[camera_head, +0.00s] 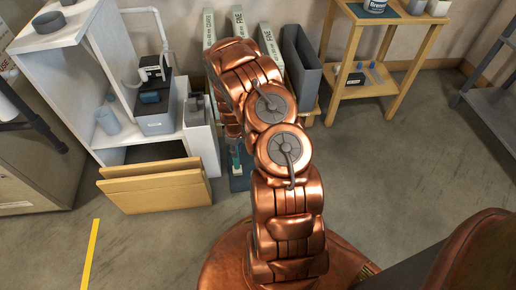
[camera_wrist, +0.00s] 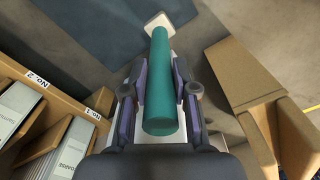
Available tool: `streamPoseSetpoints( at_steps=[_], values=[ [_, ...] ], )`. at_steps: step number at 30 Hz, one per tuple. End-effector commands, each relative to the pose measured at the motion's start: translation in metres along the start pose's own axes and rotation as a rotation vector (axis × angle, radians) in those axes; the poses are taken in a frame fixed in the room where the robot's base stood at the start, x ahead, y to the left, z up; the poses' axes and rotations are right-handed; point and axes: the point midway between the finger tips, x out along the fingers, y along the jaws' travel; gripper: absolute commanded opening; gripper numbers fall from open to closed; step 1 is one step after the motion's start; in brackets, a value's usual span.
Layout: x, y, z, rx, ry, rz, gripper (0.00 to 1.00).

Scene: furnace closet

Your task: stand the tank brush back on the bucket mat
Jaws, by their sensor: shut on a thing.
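The tank brush (camera_wrist: 160,85) has a teal cylindrical handle and a pale, squarish end. In the wrist view my gripper (camera_wrist: 159,92) is shut on the handle, with one finger on each side. The pale end points away from the wrist camera. The bucket mat appears as a dark blue-grey patch (camera_wrist: 85,35) on the floor beyond the brush; in the head view a dark teal piece of it (camera_head: 240,184) shows left of my arm. A bit of the brush (camera_head: 236,158) shows just above it. I cannot tell whether the brush touches the mat. My arm hides most of the gripper in the head view.
A wooden box-like piece (camera_head: 155,187) stands left of the mat, beside a white shelf unit (camera_head: 100,75). Upright labelled cartons (camera_head: 270,42) and a grey bin (camera_head: 301,58) stand behind my arm. A wooden stand (camera_head: 360,90) is at the back right.

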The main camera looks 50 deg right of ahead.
Motion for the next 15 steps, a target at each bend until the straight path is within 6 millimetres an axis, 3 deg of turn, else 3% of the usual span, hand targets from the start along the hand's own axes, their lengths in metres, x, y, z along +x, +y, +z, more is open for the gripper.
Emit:
streamPoseSetpoints(
  at_steps=[15],
  values=[
    [0.010, 0.075, 0.035, 0.003, 0.003, 0.003, 0.00]
  ],
)
